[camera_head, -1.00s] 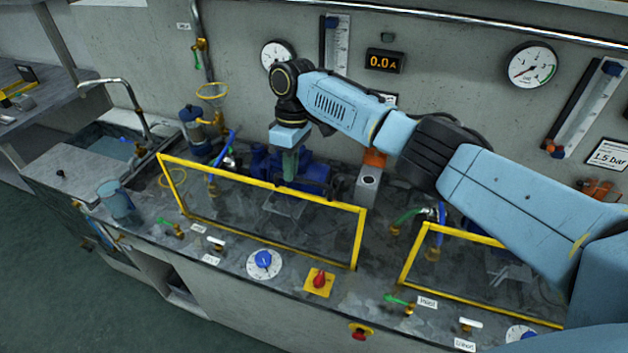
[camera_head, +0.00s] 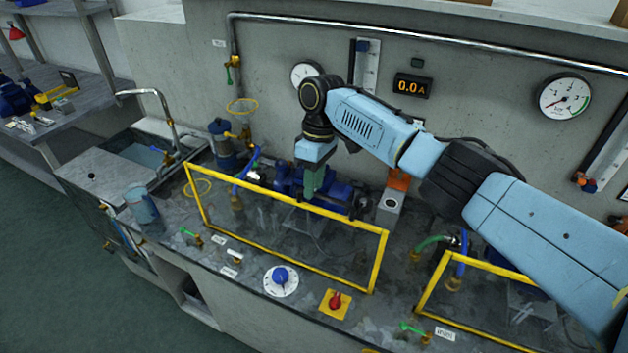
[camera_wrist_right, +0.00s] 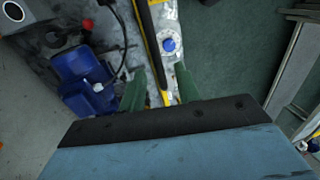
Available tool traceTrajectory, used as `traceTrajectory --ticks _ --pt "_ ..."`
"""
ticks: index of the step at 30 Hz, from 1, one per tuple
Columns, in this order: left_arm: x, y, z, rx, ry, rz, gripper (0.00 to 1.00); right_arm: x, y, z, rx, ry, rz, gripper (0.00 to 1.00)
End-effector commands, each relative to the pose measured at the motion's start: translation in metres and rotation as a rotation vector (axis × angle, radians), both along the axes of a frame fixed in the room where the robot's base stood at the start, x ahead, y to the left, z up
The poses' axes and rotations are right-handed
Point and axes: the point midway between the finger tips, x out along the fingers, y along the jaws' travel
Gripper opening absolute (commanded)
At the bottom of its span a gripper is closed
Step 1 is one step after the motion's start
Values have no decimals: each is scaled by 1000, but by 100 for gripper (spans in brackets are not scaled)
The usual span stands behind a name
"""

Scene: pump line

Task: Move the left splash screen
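The left splash screen (camera_head: 335,217) is a clear panel in a yellow frame, standing upright along the front of the bench in the head view. My right gripper (camera_head: 312,193) points down just behind and above the screen's top bar. In the right wrist view its two green fingers (camera_wrist_right: 160,78) are spread apart. The yellow frame bar (camera_wrist_right: 152,40) runs through the gap between them; I cannot tell whether they touch it. My left gripper is not in view.
A blue pump (camera_head: 342,193) stands behind the screen, close to my gripper. A blue dial (camera_head: 281,281) and a red switch (camera_head: 336,301) sit in front. A second yellow-framed screen (camera_head: 432,282) stands to the right. A sink (camera_head: 150,150) is at the left.

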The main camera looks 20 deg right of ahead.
Motion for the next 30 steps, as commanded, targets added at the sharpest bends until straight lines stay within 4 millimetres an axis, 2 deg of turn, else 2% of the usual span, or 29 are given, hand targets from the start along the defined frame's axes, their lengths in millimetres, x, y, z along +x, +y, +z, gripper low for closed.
traceTrajectory --ticks 5,15,21,24,30 --pt "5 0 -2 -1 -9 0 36 3 -2 15 1 -3 -1 33" --pt "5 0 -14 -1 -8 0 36 14 -10 87 1 -4 0 33" --pt "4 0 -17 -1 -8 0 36 19 -15 119 0 -1 0 33" --pt "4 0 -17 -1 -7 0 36 20 -16 128 1 -1 1 33" --pt "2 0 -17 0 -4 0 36 20 -17 132 1 -1 1 33"
